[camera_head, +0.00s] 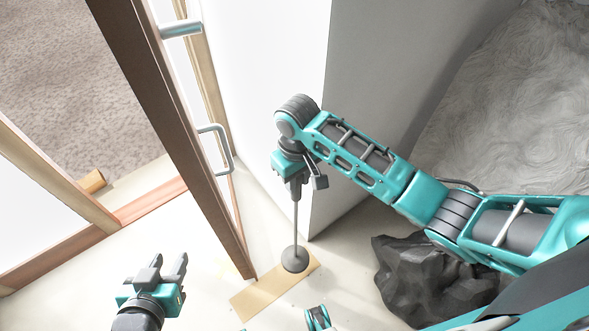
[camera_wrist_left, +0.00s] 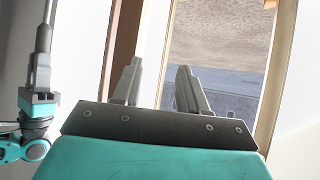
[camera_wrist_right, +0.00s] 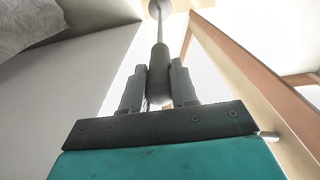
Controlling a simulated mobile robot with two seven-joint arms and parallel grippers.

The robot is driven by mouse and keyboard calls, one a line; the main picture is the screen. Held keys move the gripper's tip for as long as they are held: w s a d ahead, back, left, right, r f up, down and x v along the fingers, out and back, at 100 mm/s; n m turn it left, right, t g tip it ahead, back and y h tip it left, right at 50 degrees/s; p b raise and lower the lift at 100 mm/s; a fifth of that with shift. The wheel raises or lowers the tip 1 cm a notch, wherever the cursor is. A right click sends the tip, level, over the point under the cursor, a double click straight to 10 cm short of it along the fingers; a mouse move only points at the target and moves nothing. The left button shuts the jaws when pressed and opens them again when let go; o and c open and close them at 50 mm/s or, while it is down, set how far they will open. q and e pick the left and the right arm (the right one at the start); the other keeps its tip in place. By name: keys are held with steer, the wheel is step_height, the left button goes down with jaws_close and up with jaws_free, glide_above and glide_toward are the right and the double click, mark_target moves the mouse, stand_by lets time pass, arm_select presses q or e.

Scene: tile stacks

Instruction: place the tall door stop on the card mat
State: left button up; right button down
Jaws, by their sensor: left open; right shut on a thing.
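The tall door stop is a thin grey rod with a round dark base (camera_head: 295,259) and a thicker dark grip. My right gripper (camera_head: 296,182) is shut on that grip, with the rod hanging down and close to upright. In the right wrist view the grip (camera_wrist_right: 160,75) sits between the fingers. The tan card mat (camera_head: 256,300) lies on the floor, and the base appears over its right part. I cannot tell whether the base touches the mat. My left gripper (camera_head: 170,262) is open and empty, left of the mat; its fingers (camera_wrist_left: 158,88) show in the left wrist view.
A brown-framed door (camera_head: 160,110) with a metal handle (camera_head: 218,148) stands left of the door stop. A white wall block (camera_head: 280,90) rises behind it. A dark rock (camera_head: 425,275) lies to the right, below my right arm. Pale floor is free between my left gripper and the mat.

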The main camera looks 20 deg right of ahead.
mark_target(295, 201)
step_height(295, 201, down, 5)
steer(key=shift+w+a+r+b, duration=0.1)
steer(key=shift+b, duration=0.6)
steer(key=shift+f, duration=0.65)
step_height(295, 201, down, 4)
steer(key=shift+r+b, duration=0.1)
steer(key=shift+b, duration=0.8)
steer(key=shift+f, duration=0.2)
arm_select(q)
steer(key=shift+w+d+f+h, duration=0.3)
steer(key=shift+w+d+f, duration=0.05)
steer(key=shift+w+d, duration=0.35)
arm_select(e)
steer(key=shift+f, duration=0.15)
